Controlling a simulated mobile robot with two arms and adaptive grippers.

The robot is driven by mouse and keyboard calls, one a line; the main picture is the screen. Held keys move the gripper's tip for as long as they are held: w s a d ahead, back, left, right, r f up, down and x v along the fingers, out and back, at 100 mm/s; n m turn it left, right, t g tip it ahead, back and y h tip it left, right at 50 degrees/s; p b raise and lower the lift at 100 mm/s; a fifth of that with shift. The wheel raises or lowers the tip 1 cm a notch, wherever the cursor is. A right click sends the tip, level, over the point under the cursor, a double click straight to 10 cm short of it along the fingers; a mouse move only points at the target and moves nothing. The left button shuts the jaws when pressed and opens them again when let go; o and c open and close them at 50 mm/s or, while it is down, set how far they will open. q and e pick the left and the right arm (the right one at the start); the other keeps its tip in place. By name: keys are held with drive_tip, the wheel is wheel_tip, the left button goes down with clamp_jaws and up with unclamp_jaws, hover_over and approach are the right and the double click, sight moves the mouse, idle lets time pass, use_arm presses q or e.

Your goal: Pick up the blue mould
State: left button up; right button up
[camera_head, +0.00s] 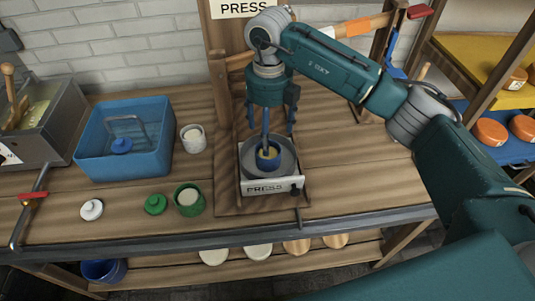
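The blue mould (267,160) is a small round cup with pale yellow contents. It stands upright in the round metal pan of the press (288,163), whose front plate reads PRESS. My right gripper (270,128) points down just above the mould, its fingers spread to either side. A narrow blue upright piece (265,130) shows between the fingers, reaching down to the mould; I cannot tell what it belongs to. The gripper seems open and not closed on the mould. My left gripper is not in view.
Wooden press posts (219,90) rise close behind my gripper. The bench right of the press is clear.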

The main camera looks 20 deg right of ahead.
sight(265, 165)
wheel_tip(265, 165, down, 3)
drive_tip(key=shift+r+p, duration=0.1)
drive_tip(key=shift+p, duration=0.2)
wheel_tip(265, 165, down, 4)
drive_tip(key=shift+a+f+p, duration=0.1)
drive_tip(key=shift+f+p, duration=0.05)
drive_tip(key=shift+p, duration=1)
drive_tip(key=shift+w+f, duration=0.1)
drive_tip(key=shift+f, duration=0.4)
drive_tip(key=c, duration=1.3)
